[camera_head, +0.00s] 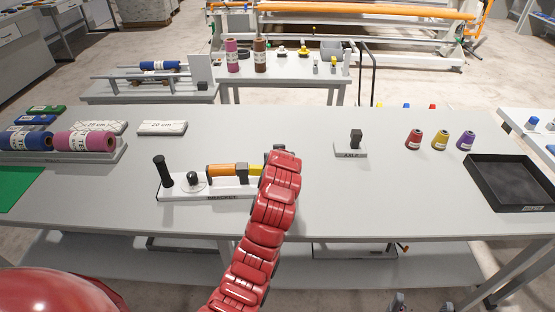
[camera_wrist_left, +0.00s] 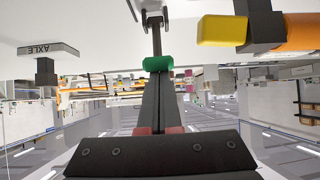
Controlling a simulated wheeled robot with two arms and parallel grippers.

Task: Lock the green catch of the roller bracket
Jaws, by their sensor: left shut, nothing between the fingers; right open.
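The yellow end also shows in the left wrist view (camera_wrist_left: 222,30). The green catch (camera_wrist_left: 158,63) is a green grip on a dark lever, beside the yellow end. My left gripper (camera_wrist_left: 160,82) is shut and empty, its fingertips at the green grip; I cannot tell if they touch. In the head view my red arm hides the catch. My right gripper (camera_head: 420,304) is open, partly cut off at the bottom edge.
The axle stand (camera_head: 350,150) is right of the bracket. Several thread cones (camera_head: 440,140) and a black tray (camera_head: 508,185) are farther right. Fabric rolls (camera_head: 85,141) and a white 20 cm block (camera_head: 162,128) are on the left.

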